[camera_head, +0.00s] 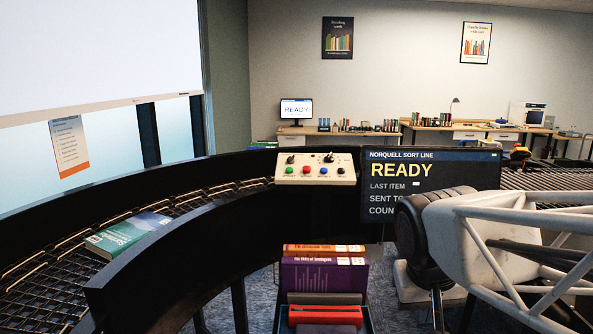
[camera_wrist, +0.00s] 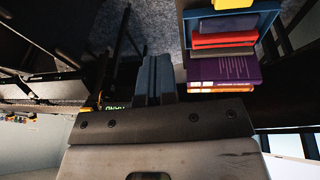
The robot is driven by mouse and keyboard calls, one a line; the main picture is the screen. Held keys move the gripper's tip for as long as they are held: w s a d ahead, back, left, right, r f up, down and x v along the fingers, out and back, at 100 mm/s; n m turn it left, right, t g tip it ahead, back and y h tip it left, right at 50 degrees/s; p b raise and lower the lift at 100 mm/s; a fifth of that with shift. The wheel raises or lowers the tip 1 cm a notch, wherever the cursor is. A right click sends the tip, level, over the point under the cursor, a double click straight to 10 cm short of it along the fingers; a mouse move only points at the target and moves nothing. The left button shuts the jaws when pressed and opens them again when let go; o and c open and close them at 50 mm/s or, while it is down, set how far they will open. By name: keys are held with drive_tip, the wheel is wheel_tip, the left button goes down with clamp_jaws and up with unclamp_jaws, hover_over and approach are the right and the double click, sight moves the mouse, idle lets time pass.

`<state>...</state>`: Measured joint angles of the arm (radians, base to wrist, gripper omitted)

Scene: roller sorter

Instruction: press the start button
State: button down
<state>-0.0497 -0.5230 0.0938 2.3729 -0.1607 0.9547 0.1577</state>
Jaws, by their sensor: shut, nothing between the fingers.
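A cream control panel (camera_head: 316,167) stands on the black rail of the conveyor, near the centre of the head view. The labels are too small to read, so I cannot tell which button is start. In the wrist view the panel (camera_wrist: 18,117) shows at the left edge, well apart from the fingers. My gripper (camera_wrist: 152,60) is shut and empty. In the head view my arm is at the right and the fingertips are not distinguishable.
A status screen (camera_head: 430,180) beside the panel reads READY, partly covered by my arm. A crate of books (camera_head: 280,318) stands below the panel. A teal book (camera_head: 127,235) lies on the curved roller conveyor (camera_head: 45,285) at left. Desks line the back wall.

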drive_tip(key=w+a+r+t+h, duration=0.1)
drive_tip(key=w+r, duration=0.3)
drive_tip(key=w, duration=0.3)
drive_tip(key=w+a+r+h, duration=0.1)
drive_tip(key=w+r, duration=0.2)
drive_tip(key=w, duration=0.5)
wheel_tip(320, 180, up, 11)
drive_tip(key=m+t+h, duration=0.2)
drive_tip(key=t+h, duration=0.2)
drive_tip(key=t, duration=0.2)
hover_over(289, 170)
drive_tip(key=s, duration=0.4)
drive_tip(key=shift+w+a+f, duration=0.2)
drive_tip(key=shift+a, duration=0.05)
drive_tip(key=shift+f, duration=0.1)
drive_tip(key=shift+w+f, duration=0.5)
drive_tip(key=shift+f, duration=0.85)
drive_tip(key=shift+w+f, duration=0.5)
drive_tip(key=shift+f, duration=0.85)
drive_tip(key=shift+w+f, duration=0.5)
drive_tip(key=shift+f, duration=0.85)
